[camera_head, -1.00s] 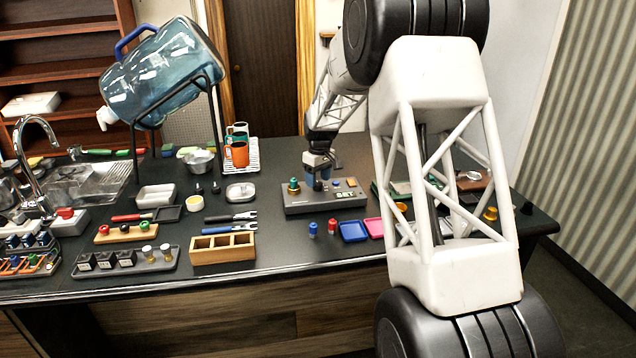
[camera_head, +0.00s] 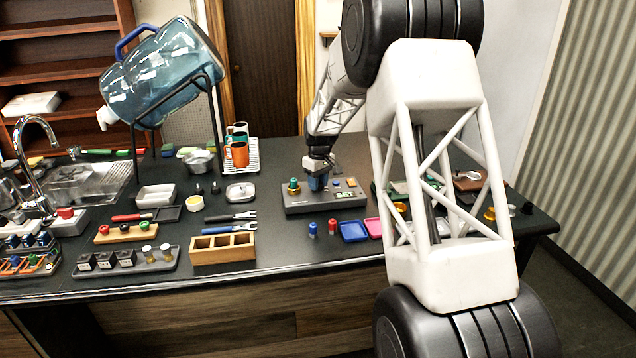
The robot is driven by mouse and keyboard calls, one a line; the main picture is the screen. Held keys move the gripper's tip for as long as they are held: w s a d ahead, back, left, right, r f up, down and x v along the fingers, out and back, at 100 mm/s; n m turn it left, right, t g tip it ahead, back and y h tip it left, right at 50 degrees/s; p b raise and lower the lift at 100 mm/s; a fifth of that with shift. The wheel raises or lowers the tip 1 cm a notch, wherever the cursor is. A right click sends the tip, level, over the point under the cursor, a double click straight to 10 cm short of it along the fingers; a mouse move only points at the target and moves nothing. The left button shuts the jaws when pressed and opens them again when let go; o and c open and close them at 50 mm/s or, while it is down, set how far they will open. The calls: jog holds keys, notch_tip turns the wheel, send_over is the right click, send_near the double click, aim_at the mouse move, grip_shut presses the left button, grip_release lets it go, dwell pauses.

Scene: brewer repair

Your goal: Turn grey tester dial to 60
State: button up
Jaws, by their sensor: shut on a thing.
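The grey tester (camera_head: 300,206) is a flat box on the counter, right of centre. The dial's pointer and scale cannot be read, and the display digits are too small to read surely.
A blue cap and a red cap stand in front of the tester, beside a blue tray (camera_head: 354,231) and a pink tray. A wooden box (camera_head: 222,248) stands to the left. Mugs on a rack (camera_head: 238,153) and a bottle on a stand (camera_head: 160,75) are behind.

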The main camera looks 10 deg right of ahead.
jog(key=shift+m, duration=0.5)
jog(key=m, duration=0.2)
jog(key=shift+m, duration=0.3)
jog(key=m, duration=0.4)
jog(key=o, duration=0.9)
jog(key=shift+r, duration=0.1)
jog(key=shift+d+r, duration=0.15)
jog(key=shift+r, duration=3.65)
